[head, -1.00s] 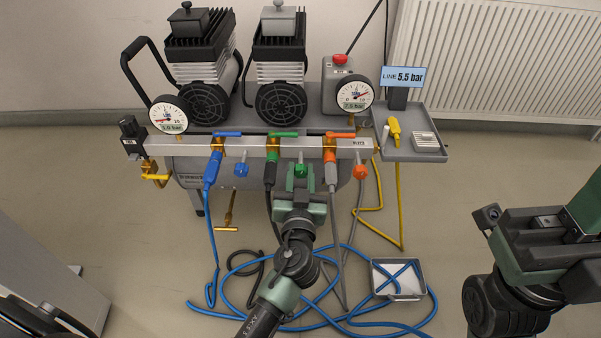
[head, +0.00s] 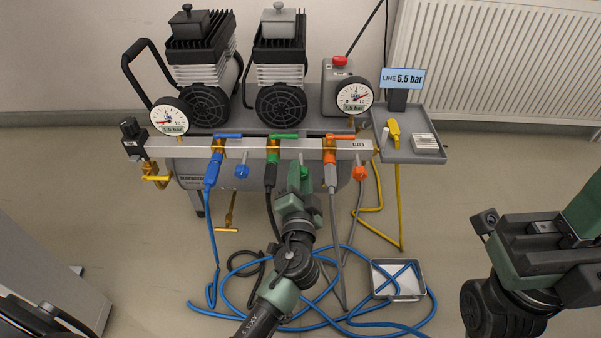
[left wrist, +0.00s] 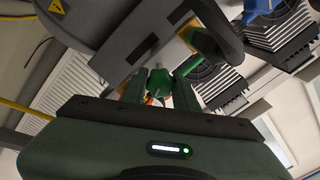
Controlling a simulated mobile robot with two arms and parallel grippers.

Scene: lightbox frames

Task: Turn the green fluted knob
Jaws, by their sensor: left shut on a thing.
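The green fluted knob (left wrist: 157,82) shows between the fingers of my left gripper (left wrist: 160,88) in the left wrist view. In the head view my left gripper (head: 300,178) reaches up to the manifold bar below the green lever (head: 283,135). It is shut on the knob, and the fingers hide most of the knob there. The blue knob (head: 242,171) is to the left and the orange knob (head: 360,173) to the right, both clear of the gripper.
Blue, black and grey hoses hang from the bar (head: 262,155), and a blue hose (head: 225,300) lies coiled on the floor. A small tray (head: 422,268) sits on the floor. A side shelf (head: 385,150) holds a yellow tool. Two pressure gauges (head: 168,117) (head: 354,96) face forward.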

